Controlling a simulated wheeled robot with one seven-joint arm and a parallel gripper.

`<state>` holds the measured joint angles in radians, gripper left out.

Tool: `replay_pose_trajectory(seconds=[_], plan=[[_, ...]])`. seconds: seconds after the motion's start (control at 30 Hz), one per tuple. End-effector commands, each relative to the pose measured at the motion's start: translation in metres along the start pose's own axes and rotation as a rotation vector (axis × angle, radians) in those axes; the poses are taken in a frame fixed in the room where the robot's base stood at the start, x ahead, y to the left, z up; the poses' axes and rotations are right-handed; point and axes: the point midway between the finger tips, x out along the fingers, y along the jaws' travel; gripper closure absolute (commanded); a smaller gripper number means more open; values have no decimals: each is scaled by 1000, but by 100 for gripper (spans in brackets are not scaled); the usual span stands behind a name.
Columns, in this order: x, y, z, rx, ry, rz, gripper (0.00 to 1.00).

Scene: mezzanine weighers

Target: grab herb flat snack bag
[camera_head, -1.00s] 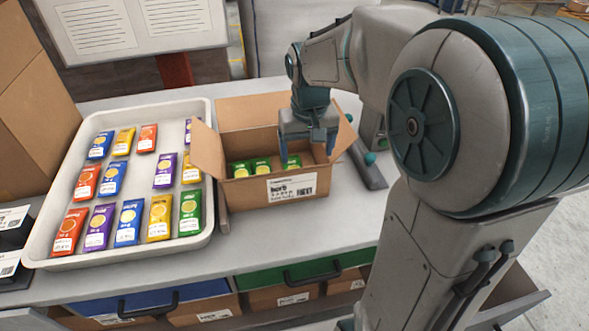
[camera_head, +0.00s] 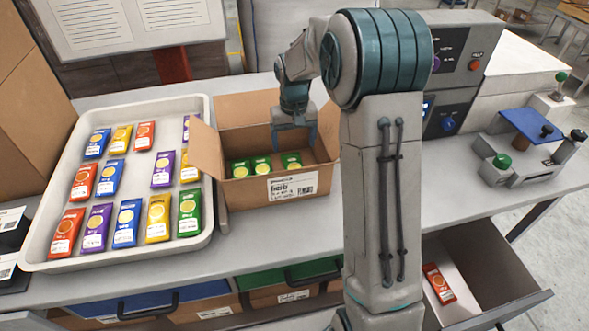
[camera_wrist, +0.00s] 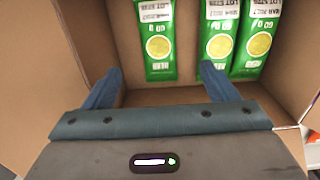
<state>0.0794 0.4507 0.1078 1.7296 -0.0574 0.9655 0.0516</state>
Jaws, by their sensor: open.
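Green herb snack bags with a yellow-green round picture stand in an open cardboard box: a left one (camera_head: 241,168), a middle one (camera_head: 261,165) and a right one (camera_head: 291,160). The wrist view shows one green bag (camera_wrist: 157,45) apart from two close together, (camera_wrist: 216,42) and (camera_wrist: 258,40). Another green bag (camera_head: 190,212) lies in the white tray at its front right corner. My gripper (camera_head: 294,140) is over the box, open and empty. In the wrist view its blue fingertips (camera_wrist: 158,82) are spread, with the bags beyond them, apart from the fingers.
The white tray (camera_head: 128,258) holds several red, blue, yellow, purple and orange bags. The cardboard box (camera_head: 240,192) has raised walls and a flap on its left. An open drawer (camera_head: 480,262) at lower right holds a red bag (camera_head: 438,283). A machine (camera_head: 455,80) stands right.

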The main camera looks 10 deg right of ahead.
Motion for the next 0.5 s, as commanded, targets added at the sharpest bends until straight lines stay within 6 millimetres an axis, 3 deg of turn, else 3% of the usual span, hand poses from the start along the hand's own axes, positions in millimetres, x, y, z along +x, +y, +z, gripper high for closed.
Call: replay_pose_trajectory(seconds=[0.1, 0.5], plan=[[23, 0, 1, 0, -4, 0, 20], [61, 1, 1, -1, -3, -1, 20]])
